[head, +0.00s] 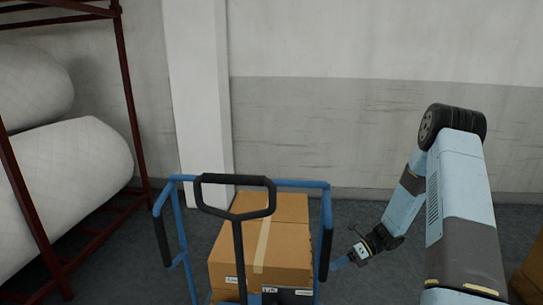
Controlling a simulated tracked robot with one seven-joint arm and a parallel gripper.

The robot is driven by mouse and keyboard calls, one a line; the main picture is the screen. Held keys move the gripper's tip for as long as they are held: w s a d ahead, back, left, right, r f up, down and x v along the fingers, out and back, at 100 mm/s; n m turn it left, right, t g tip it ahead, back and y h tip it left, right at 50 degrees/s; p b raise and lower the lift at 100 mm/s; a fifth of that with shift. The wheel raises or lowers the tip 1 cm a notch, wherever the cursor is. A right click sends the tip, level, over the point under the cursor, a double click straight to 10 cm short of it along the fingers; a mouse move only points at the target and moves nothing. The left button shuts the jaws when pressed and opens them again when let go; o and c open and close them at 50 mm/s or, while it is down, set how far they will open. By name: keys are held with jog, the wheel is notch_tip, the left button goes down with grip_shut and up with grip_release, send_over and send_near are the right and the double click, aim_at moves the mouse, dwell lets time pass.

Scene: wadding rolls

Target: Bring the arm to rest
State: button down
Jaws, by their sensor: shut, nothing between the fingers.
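My arm (461,200) rises at the right of the head view and folds at a black joint at its top. Its forearm (405,197) hangs down and to the left. My gripper (342,263) is at its lower end, just right of the blue trolley's frame (327,222). It points down and to the left. The gripper is shut and holds nothing. Its tips are small and lie close to the trolley's side; I cannot tell whether they touch it.
The trolley, with a black handle (238,180), carries cardboard boxes (285,240). A dark red rack (128,90) with white wadding rolls (75,160) stands at the left. A white pillar (197,100) and wall are behind. A brown object (530,278) shows at the lower right edge.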

jog(key=s+r+n+h, duration=0.3)
jog(key=r+n, duration=0.2)
jog(key=r, duration=0.4)
jog(key=s+r+n+t+h, duration=0.15)
jog(key=s+r+n, duration=0.3)
jog(key=r, duration=0.55)
jog(key=s+r+n+h, duration=0.2)
jog(key=r+n+h, duration=0.25)
jog(key=r, duration=0.45)
jog(key=s+r+n+t+h, duration=0.1)
jog(key=s+r+n+t, duration=0.2)
jog(key=s+r+n, duration=0.3)
jog(key=s+d+r+n+t+h, duration=0.1)
jog(key=s+r+n, duration=0.4)
jog(key=s, duration=0.7)
notch_tip(320, 180, up, 3)
jog(key=t+h, duration=0.1)
jog(key=t, duration=0.1)
jog(key=shift+f+n+t+h, duration=0.2)
jog(key=shift+n+t+h, duration=0.1)
jog(key=shift+n+t, duration=0.1)
